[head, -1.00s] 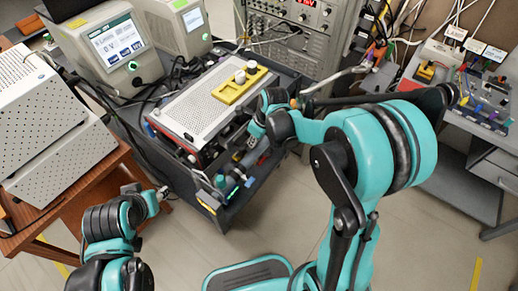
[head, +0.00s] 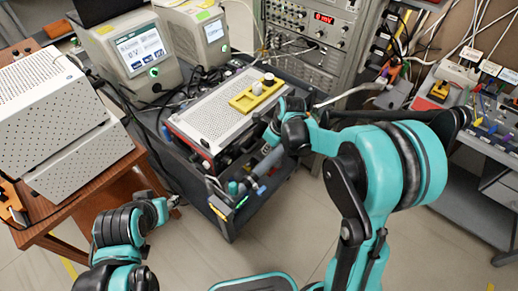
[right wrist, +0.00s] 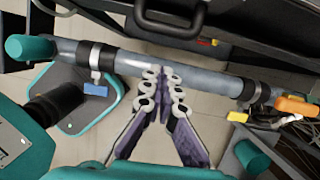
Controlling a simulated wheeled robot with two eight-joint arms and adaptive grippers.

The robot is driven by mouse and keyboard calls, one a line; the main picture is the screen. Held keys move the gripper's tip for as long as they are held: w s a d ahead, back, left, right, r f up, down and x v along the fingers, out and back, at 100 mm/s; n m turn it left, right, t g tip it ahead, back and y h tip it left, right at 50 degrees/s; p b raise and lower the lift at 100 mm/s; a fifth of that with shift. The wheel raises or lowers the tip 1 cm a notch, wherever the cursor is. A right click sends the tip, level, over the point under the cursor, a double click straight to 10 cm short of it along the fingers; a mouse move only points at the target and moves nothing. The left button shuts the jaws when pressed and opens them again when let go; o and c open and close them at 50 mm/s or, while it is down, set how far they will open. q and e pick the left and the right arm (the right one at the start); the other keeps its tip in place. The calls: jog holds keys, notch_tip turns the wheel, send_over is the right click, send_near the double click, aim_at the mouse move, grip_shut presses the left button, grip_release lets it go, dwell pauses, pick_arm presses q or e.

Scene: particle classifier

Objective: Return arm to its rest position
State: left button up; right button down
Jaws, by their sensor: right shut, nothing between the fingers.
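My right arm (head: 400,170) reaches in from the right, its wrist (head: 295,135) bent above the front edge of the black cart (head: 230,232). In the right wrist view my right gripper (right wrist: 163,80) has its purple fingers closed together with nothing between them. The fingertips overlap the grey pipe (right wrist: 130,62) in the picture; I cannot tell whether they touch it. In the head view the right fingers are mostly hidden. My left arm (head: 128,225) is folded low at the left, its left gripper (head: 172,201) small and pointing toward the cart.
The cart carries a perforated metal box (head: 212,112) with a yellow holder (head: 256,94) on top. A brown table (head: 95,190) with a white perforated unit (head: 70,150) stands left. A grey bench (head: 455,205) stands right. Floor between cart and bench is open.

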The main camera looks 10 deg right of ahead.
pick_arm(q)
notch_tip(320, 180, up, 4)
jog(key=p, duration=0.3)
jog(key=shift+f, duration=0.15)
pick_arm(e)
jog(key=v, duration=1)
pick_arm(q)
jog(key=shift+f+b, duration=0.7)
jog(key=shift+f, duration=0.05)
pick_arm(e)
jog(key=s+r+n+t+h, duration=0.1)
jog(key=s+n+t, duration=0.1)
jog(key=s+n, duration=0.7)
jog(key=s+d+r+n+t+h, duration=0.1)
jog(key=s+n, duration=0.7)
jog(key=n, duration=1.1)
jog(key=shift+s+d+r+t, duration=0.4)
jog(key=shift+r+t, duration=0.35)
jog(key=shift+t, duration=0.15)
